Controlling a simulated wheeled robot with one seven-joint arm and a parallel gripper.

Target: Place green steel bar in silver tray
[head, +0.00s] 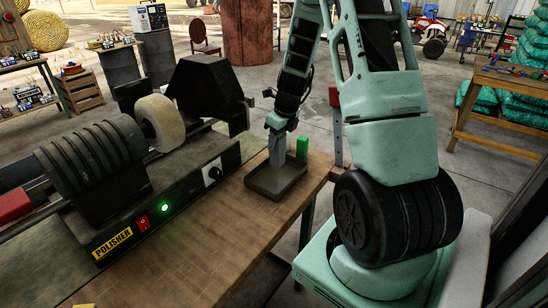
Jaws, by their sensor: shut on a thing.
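A polisher (160,210) with a pale wheel and a lit green lamp stands left of the tray. The wooden bench (190,272) is mostly bare in front. A red-topped post (336,120) rises beyond the bench's right edge. Another wooden table (500,85) stands at the far right.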

